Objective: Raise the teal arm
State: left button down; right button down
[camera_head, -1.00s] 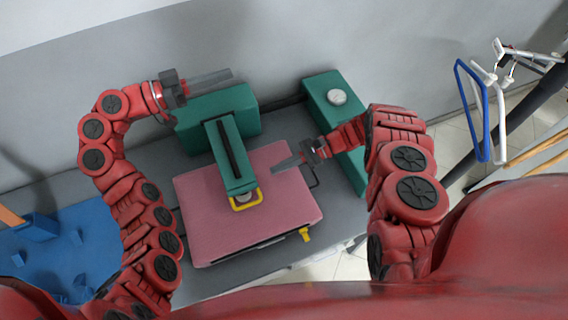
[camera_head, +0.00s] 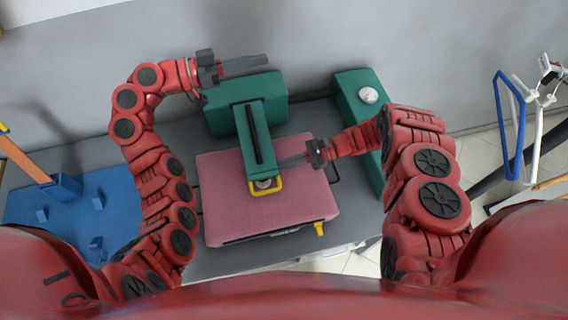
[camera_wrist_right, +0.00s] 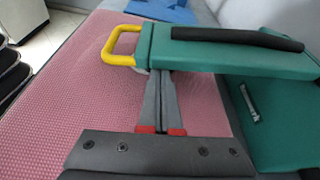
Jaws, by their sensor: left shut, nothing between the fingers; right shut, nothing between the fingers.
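The teal arm (camera_head: 255,135) reaches forward from a teal block (camera_head: 232,97) at the back and lies low over a pink pad (camera_head: 312,195). A yellow loop handle (camera_head: 279,187) is at its front end, and a dark strip runs along its top. In the right wrist view the teal arm (camera_wrist_right: 210,52) is just beyond my right gripper (camera_wrist_right: 160,100), with the yellow handle (camera_wrist_right: 116,48) to the left. My right gripper (camera_head: 290,160) is shut and empty; its fingertips are at the arm's right side, and contact is unclear. My left gripper (camera_head: 256,62) is shut and empty above the teal block.
A teal box (camera_head: 352,110) with a round white knob (camera_head: 369,95) stands right of the pad. A yellow tab (camera_head: 319,228) sticks out at the pad's front right. A blue tray (camera_head: 60,210) lies at left. Hangers (camera_head: 520,110) hang at far right.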

jog(key=shift+r, duration=0.15)
pick_arm(q)
jog(key=c, duration=0.9)
grip_release()
